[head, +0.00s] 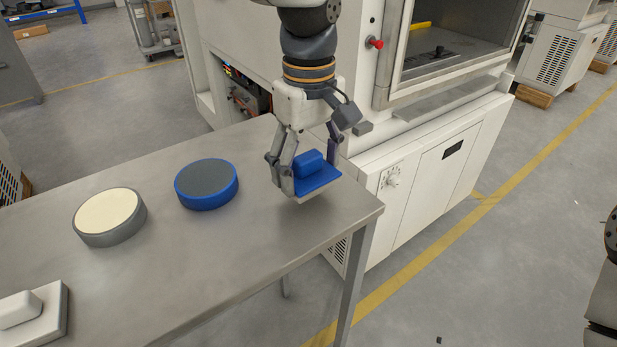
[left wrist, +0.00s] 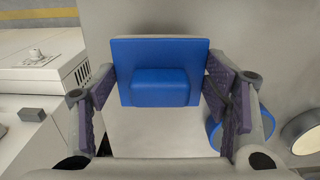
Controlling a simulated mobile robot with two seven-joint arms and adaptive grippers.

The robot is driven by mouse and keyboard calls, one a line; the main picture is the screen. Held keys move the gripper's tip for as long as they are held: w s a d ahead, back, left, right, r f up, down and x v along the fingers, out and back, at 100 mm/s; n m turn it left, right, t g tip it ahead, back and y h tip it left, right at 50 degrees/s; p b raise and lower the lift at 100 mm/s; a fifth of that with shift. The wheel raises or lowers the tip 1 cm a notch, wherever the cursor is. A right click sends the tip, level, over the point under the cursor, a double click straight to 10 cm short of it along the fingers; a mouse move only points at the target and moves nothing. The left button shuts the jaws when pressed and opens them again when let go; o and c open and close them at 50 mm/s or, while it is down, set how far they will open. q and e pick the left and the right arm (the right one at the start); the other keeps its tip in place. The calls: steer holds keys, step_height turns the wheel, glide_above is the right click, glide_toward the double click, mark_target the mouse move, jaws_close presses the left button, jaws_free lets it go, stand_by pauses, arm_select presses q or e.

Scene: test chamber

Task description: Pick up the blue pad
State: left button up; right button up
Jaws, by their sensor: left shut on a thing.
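The blue pad (head: 318,178), a flat plate with a raised blue block on top, is between the fingers of my left gripper (head: 306,170) near the table's right end. It also shows in the left wrist view (left wrist: 160,86), with a finger against each side edge. My left gripper is shut on the pad and points down. Whether the pad touches the table or hangs just above it, I cannot tell. My right gripper does not show.
On the metal table (head: 240,265) are a blue-rimmed round disc (head: 207,184) left of the pad, a grey disc with a cream top (head: 110,216), and a white pad (head: 35,312) at the near left. A white machine (head: 425,170) stands close behind the table's right end.

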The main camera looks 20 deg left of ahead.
arm_select(q)
steer(key=s+r, duration=0.1)
steer(key=r, duration=0.1)
steer(key=s+a+r, duration=0.1)
steer(key=r, duration=0.1)
steer(key=s+r+p, duration=0.1)
steer(key=r, duration=0.1)
steer(key=shift+s+a, duration=0.3)
steer(key=shift+s, duration=0.1)
steer(key=s+a+r, duration=0.3)
steer(key=s+a, duration=0.1)
steer(key=s, duration=0.5)
steer(key=shift+r, duration=0.4)
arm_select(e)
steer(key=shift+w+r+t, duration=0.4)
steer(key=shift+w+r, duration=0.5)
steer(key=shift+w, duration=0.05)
